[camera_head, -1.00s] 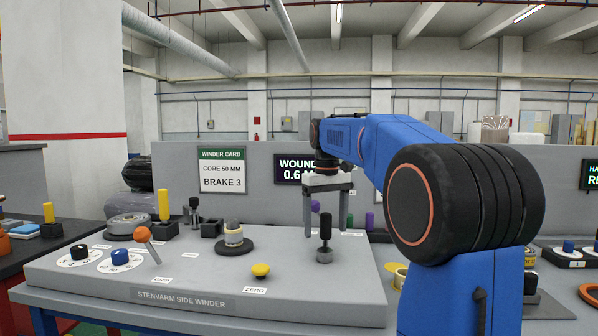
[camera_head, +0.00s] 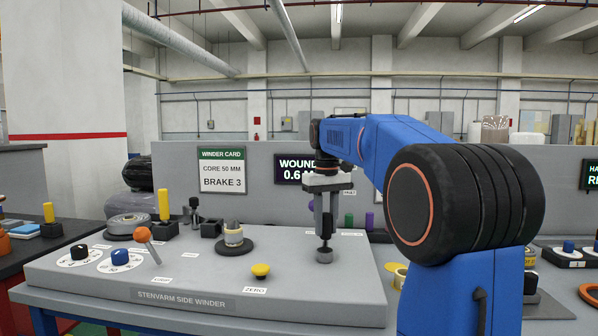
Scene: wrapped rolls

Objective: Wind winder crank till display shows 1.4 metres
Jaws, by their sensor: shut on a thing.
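The winder is a grey console labelled STENVARM SIDE WINDER (camera_head: 110,285) on a blue-framed table. Its crank (camera_head: 324,254) has a round grey base and an upright black handle, now mostly covered by my gripper. My gripper (camera_head: 325,222) points down and is shut on the crank handle. The display (camera_head: 290,170) behind it reads WOUND and 0.6; my arm hides the rest of it. A wound core (camera_head: 233,238) stands on a dark disc left of the crank.
An orange-tipped lever (camera_head: 143,236), a blue knob (camera_head: 120,257), a black knob (camera_head: 79,252) and a yellow ZERO button (camera_head: 261,271) sit on the console. The winder card (camera_head: 222,171) reads CORE 50 MM, BRAKE 3. A grey partition stands behind.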

